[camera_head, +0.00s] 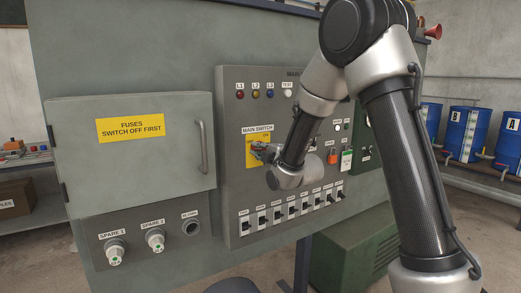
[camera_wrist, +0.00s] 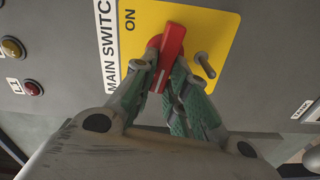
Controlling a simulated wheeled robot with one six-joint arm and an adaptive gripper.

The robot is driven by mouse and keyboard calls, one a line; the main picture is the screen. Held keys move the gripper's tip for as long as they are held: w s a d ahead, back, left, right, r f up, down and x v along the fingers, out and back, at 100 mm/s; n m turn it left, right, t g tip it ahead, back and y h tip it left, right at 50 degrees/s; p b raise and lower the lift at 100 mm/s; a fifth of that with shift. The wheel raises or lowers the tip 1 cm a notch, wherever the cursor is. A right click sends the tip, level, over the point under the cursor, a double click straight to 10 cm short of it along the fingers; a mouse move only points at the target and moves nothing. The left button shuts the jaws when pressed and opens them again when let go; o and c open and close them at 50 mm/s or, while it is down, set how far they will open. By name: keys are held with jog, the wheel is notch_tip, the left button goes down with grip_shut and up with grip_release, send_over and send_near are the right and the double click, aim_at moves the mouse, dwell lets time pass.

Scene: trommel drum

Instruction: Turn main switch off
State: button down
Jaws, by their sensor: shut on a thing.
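The main switch has a red handle (camera_wrist: 173,45) on a yellow plate (camera_wrist: 208,35) in the wrist view. The word ON shows on the plate to the left of the handle, and the handle is slightly tilted in this view. My gripper (camera_wrist: 165,68) is shut on the handle, with one green-padded finger on each side. A metal peg (camera_wrist: 205,65) stands on the plate to the right. In the head view, my gripper (camera_head: 262,150) is at the yellow plate (camera_head: 250,158) under the MAIN SWITCH label (camera_head: 257,129). It largely hides the handle there.
Indicator lamps (camera_head: 255,94) sit above the switch, and a row of small breaker switches (camera_head: 277,216) sits below. A closed fuse door (camera_head: 130,155) with a handle is at left. My forearm covers part of the panel's right side. Blue drums (camera_head: 460,130) stand at far right.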

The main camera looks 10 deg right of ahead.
jog(key=shift+f+n, duration=0.2)
jog(key=shift+n, duration=0.8)
jog(key=c, duration=1.4)
grip_release()
